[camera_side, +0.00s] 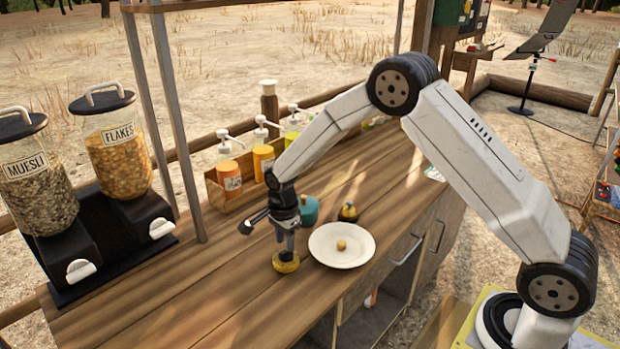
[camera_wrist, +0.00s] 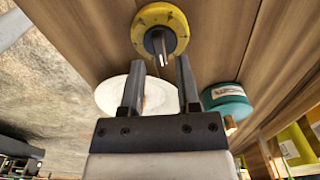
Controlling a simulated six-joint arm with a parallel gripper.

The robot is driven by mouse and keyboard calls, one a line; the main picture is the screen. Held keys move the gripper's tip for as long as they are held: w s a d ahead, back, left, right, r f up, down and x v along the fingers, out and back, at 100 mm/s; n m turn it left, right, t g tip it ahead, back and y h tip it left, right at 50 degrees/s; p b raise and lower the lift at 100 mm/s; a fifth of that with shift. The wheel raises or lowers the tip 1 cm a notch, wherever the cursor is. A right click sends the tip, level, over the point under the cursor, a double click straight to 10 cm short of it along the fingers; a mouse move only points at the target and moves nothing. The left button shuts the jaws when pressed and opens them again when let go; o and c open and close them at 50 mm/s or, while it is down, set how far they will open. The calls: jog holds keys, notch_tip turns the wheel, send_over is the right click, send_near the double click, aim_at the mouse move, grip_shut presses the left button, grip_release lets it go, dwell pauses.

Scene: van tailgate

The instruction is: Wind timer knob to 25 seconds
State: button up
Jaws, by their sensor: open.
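The timer (camera_wrist: 172,17) is a round yellow disc with small dark marks and a dark knob (camera_wrist: 160,41) standing at its middle. In the side view the timer (camera_side: 287,266) rests on the wooden counter, left of the white plate. My gripper (camera_side: 288,244) points down just above the timer and partly hides its knob there. In the wrist view my gripper (camera_wrist: 159,66) is open and empty, with its fingers toward the knob and apart from each other. I cannot tell whether a finger touches the knob. The marks are too small to read.
A white plate (camera_side: 330,258) with a small yellowish ball stands close to the right. A teal pot (camera_side: 309,211) and a small dark-and-yellow object (camera_side: 348,211) stand behind. Pump bottles (camera_side: 263,160) line the back edge.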

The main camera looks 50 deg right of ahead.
jog(key=shift+f, duration=1.45)
dwell(0.6)
jog(key=shift+r, duration=0.1)
jog(key=shift+c, duration=0.2)
jog(key=c, duration=0.4)
dwell(0.6)
